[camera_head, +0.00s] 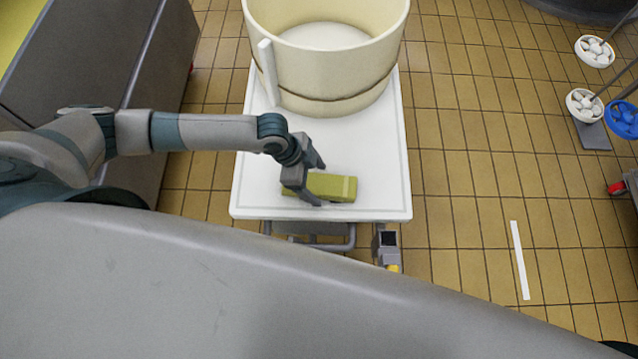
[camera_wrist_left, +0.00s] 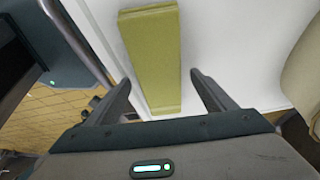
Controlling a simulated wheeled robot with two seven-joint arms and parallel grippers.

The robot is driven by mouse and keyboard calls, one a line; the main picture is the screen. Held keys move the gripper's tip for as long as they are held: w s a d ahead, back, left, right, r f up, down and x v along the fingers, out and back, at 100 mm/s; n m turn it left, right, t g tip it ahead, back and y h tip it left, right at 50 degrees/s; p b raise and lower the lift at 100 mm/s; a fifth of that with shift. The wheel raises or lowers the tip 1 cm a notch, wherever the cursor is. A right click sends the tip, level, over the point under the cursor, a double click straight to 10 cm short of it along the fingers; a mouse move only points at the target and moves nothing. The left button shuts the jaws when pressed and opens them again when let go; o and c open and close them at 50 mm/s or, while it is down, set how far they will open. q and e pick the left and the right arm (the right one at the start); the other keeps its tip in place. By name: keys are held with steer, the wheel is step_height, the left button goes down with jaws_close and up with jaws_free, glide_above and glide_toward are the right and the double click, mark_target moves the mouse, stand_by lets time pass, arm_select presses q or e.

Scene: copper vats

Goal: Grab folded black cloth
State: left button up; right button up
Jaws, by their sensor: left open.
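No black cloth shows in either view. An olive-green, box-like folded item (camera_head: 341,188) lies near the front edge of the white table top (camera_head: 250,195). It also shows in the left wrist view (camera_wrist_left: 152,50), long and narrow, running away from the gripper. My left gripper (camera_head: 320,184) is open over the left part of the item. In the left wrist view its fingers (camera_wrist_left: 160,77) stand one on each side of the item's near end, with gaps. I cannot tell how far above the table the fingertips are. My right gripper is not in view.
A large cream vat (camera_head: 325,75) with a side handle stands on the table behind the item. A grey cabinet (camera_head: 95,50) is at the left. The tiled floor between is mostly clear.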

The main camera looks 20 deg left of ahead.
mark_target(317, 183)
arm_select(q)
steer(key=shift+c, duration=0.4)
steer(key=c, duration=1.2)
steer(key=shift+c, duration=0.2)
steer(key=shift+r, duration=0.1)
steer(key=shift+r, duration=0.4)
step_height(317, 183, up, 3)
steer(key=shift+d+r, duration=0.1)
steer(key=shift+r, duration=0.1)
steer(key=s+d+r, duration=0.5)
steer(key=d+r, duration=0.1)
steer(key=d, duration=0.4)
steer(key=shift+d+r+b, duration=0.15)
steer(key=shift+r+b, duration=0.2)
steer(key=shift+b, duration=0.1)
